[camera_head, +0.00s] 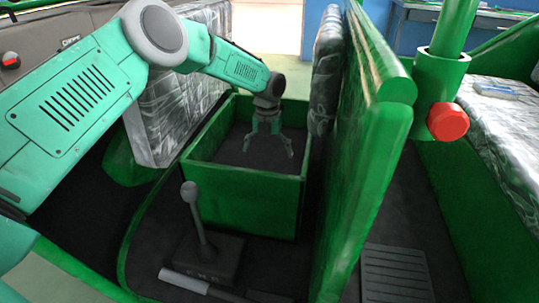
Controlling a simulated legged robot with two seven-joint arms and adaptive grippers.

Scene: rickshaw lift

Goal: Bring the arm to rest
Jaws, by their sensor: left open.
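My left arm comes in from the left of the head view and reaches over the rickshaw's interior. Its gripper (268,145) points down inside a green open-topped box (245,199) with a dark floor. The fingers are spread apart with nothing between them. I cannot tell whether the fingertips touch the box floor. My right gripper is not in the view.
A gear lever (197,215) stands in front of the box. A tall green panel (362,170) rises right of the box. A red knob (447,121) sits on a green post further right. Silvery padded seats (172,118) flank the interior.

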